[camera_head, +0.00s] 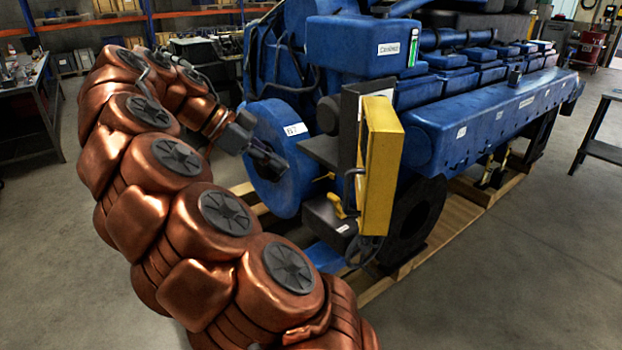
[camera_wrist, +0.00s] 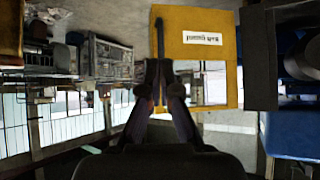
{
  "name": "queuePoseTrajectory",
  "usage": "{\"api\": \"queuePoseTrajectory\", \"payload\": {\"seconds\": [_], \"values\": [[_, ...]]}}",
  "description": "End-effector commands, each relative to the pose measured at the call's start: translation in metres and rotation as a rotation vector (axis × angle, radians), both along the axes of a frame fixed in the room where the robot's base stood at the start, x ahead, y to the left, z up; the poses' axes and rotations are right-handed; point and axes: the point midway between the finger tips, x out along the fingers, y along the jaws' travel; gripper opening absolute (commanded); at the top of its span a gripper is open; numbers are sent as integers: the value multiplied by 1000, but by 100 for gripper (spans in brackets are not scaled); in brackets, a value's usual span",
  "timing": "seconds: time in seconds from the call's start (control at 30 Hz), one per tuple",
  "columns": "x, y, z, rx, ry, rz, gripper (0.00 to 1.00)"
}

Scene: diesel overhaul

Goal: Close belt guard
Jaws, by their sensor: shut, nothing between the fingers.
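The belt guard appears to be the yellow panel (camera_head: 382,165) on the front end of the blue engine. It stands upright and swung out from a dark plate (camera_head: 350,125), with a gap between them. In the wrist view the yellow panel (camera_wrist: 200,20) fills the upper middle and bears a white label turned upside down. My gripper (camera_head: 270,163) is to the left of the panel, in front of the blue round wheel (camera_head: 275,185). Its fingers (camera_wrist: 165,68) are shut and empty. They overlap the panel's edge in the wrist view; I cannot tell whether they touch it.
The blue engine (camera_head: 470,125) rests on wooden pallet beams (camera_head: 440,220). A black box (camera_head: 328,215) and cables sit below the panel. A workbench (camera_head: 30,110) stands at the left and a dark table (camera_head: 600,145) at the right. The floor at the lower right is clear.

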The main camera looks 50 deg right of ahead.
Motion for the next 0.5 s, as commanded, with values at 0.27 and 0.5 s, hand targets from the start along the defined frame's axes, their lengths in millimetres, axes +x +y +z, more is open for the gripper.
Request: {"api": "queuePoseTrajectory", "payload": {"seconds": [0.27,0.5], "values": [[-8,-8,-15,-1,-1,0,0],[-18,-15,-22,2,4,-2,0]]}}
